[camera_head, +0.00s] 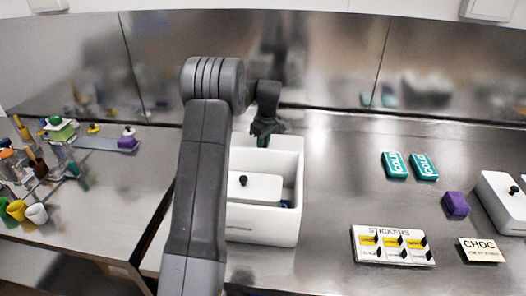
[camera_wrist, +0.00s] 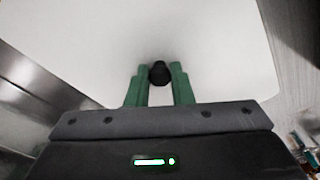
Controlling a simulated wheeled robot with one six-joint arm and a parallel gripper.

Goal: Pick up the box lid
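In the wrist view, a black round knob (camera_wrist: 159,72) stands on a broad white lid (camera_wrist: 215,55). The green fingers of my gripper (camera_wrist: 160,84) are on both sides of the knob, with no clear gap, so my gripper looks shut on it. In the head view my gripper (camera_head: 264,140) points down at the back of an open white box (camera_head: 268,232). My gripper hides the knob there. I cannot tell whether the lid is lifted.
A white block with a black knob (camera_head: 262,188) sits inside the box. To the right lie two teal COLD packs (camera_head: 394,165), a purple block (camera_head: 455,205), a STICKERS board (camera_head: 392,246), a CHOC card (camera_head: 481,250) and another white lidded box (camera_head: 503,205). A cluttered table (camera_head: 110,195) is left.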

